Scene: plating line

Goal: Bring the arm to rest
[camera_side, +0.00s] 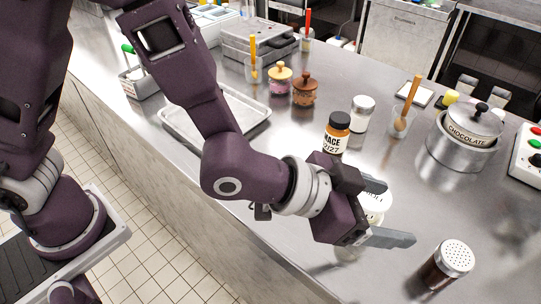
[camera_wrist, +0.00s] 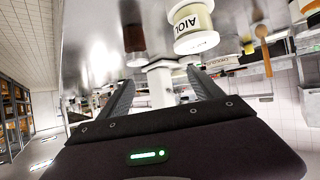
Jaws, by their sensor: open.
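My gripper (camera_side: 398,212) is open above the right part of the steel counter (camera_side: 300,190), its two grey fingers pointing right. In the wrist view my gripper (camera_wrist: 162,80) has its fingers apart, with nothing clearly held between them. A white-lidded jar (camera_side: 375,203) is partly hidden behind my gripper in the side view. The wrist view shows a jar labelled AIOLI (camera_wrist: 190,25) beyond the fingers. I cannot tell how close the jar is to the fingers.
A shaker with a perforated lid (camera_side: 452,260) stands to the right of my gripper. A chocolate pot (camera_side: 465,138) is at right. An empty tray (camera_side: 225,105) lies behind my arm.

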